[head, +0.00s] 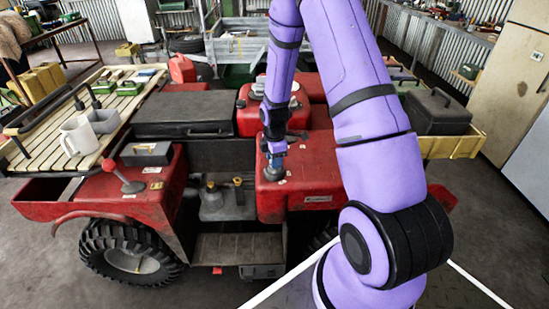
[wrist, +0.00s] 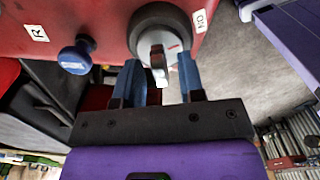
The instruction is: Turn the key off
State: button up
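A small red mark shows on the face, on the side towards the white ON label (wrist: 200,20). My gripper (wrist: 158,77) has its two blue fingers spread, one on each side of the key, with visible gaps.
A blue knob (wrist: 75,57) and a white R label (wrist: 37,33) are beside the switch. A red-knobbed lever (head: 122,178) stands on the left fender.

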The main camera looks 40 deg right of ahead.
grip_shut()
jog(key=n, duration=0.3)
jog(key=shift+n, duration=0.9)
